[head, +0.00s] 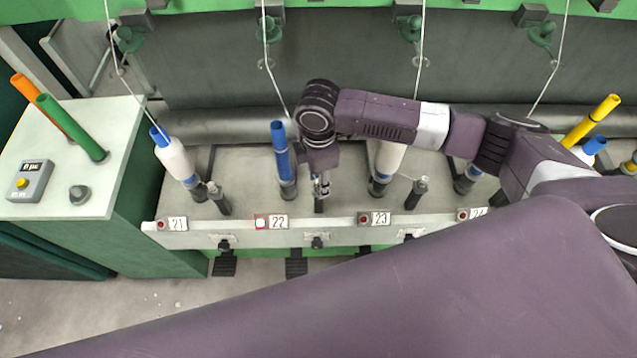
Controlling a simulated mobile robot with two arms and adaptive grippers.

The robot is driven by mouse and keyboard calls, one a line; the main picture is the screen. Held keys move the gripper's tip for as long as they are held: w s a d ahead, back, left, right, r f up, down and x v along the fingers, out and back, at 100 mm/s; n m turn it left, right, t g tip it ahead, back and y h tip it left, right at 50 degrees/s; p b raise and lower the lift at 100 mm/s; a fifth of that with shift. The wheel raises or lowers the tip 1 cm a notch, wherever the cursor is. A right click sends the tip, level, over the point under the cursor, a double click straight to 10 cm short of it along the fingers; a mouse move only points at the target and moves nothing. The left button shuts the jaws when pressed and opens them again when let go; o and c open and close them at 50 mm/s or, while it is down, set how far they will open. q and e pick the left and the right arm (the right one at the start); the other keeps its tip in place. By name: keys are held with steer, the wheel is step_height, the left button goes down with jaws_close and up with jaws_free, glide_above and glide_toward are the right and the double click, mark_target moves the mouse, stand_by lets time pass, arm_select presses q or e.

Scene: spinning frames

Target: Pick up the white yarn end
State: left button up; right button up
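Several thin white yarn strands hang from the top of the frame. One white yarn (267,55) comes down above position 22 and runs behind or beside my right wrist, where I lose it; its loose end cannot be made out. My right arm reaches in from the right, and its gripper (322,188) points down just right of the blue tube (282,155) at 22, which shows no white yarn wound on it. The fingers are too small to tell whether they are open or hold anything. My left gripper is out of view.
White-wound bobbins stand at 21 (175,160) and 23 (388,158), the latter partly behind my arm. A rail (330,229) with number plates runs along the front. A green cabinet (120,115) at left carries orange and green tubes. Yellow tube (592,120) at right.

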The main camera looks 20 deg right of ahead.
steer(key=c, duration=0.9)
steer(key=shift+o, duration=0.2)
steer(key=shift+r, duration=0.15)
